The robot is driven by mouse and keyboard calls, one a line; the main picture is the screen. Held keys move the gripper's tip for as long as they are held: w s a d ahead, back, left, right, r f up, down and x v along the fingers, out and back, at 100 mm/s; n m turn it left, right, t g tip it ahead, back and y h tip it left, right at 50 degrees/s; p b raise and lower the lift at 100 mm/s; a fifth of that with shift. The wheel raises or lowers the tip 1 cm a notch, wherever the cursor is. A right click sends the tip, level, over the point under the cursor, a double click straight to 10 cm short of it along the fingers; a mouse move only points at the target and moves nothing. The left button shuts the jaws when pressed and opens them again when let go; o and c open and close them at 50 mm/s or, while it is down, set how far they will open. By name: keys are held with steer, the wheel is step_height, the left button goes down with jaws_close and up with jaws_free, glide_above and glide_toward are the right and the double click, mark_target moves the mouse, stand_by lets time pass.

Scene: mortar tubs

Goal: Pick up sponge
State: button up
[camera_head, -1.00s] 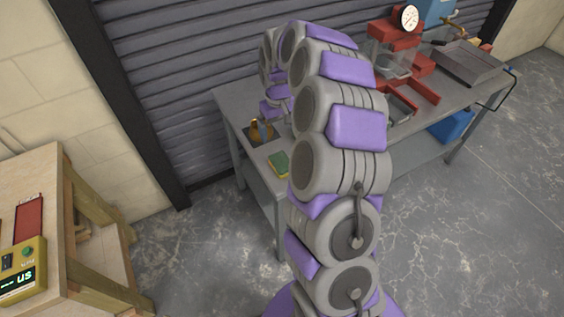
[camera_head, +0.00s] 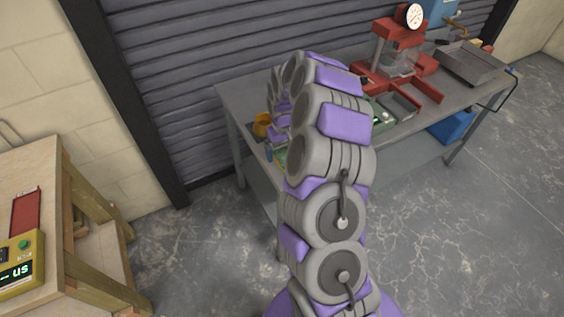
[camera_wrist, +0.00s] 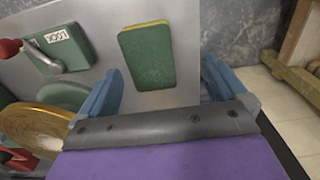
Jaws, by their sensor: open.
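The sponge (camera_wrist: 147,56), a green block with a yellow edge, lies on the grey metal table top in the wrist view. It sits ahead of and between the two blue fingers of my gripper (camera_wrist: 160,72). The fingers are spread apart and empty, with no visible contact with the sponge. In the head view, a small part of the sponge (camera_head: 281,158) shows near the table's left end, beside my arm. My arm hides most of my gripper there.
In the wrist view, a green device (camera_wrist: 58,50) with a lever and a gold round object (camera_wrist: 35,128) lie left of the sponge. A red press (camera_head: 400,55) and a metal tray (camera_head: 468,62) stand farther along the table (camera_head: 232,97). A wooden bench (camera_head: 50,170) is at left.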

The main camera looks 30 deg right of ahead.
mark_target(286, 158)
steer(key=d+f, duration=0.1)
steer(key=f+b, duration=0.1)
steer(key=f, duration=0.1)
steer(key=d+f, duration=0.1)
steer(key=f, duration=0.1)
steer(key=shift+d+f, duration=0.15)
steer(key=shift+d, duration=0.2)
steer(key=shift+a, duration=0.7)
steer(key=shift+w+a, duration=0.1)
steer(key=shift+a, duration=0.2)
steer(key=shift+c, duration=0.6)
steer(key=shift+a, duration=0.1)
steer(key=shift+c, duration=0.7)
steer(key=shift+d, duration=0.8)
steer(key=c, duration=0.6)
steer(key=shift+c, duration=1.1)
steer(key=shift+a, duration=0.3)
steer(key=shift+r, duration=0.35)
step_height(286, 158, up, 3)
steer(key=shift+f+p, duration=0.1)
steer(key=shift+p, duration=0.25)
steer(key=shift+s+d+r, duration=0.15)
steer(key=shift+s+r, duration=0.05)
steer(key=shift+r, duration=0.1)
steer(key=s+d+r+p, duration=0.1)
steer(key=s+d, duration=0.3)
steer(key=s, duration=1.1)
steer(key=shift+d+p, duration=0.25)
steer(key=shift+p, duration=0.55)
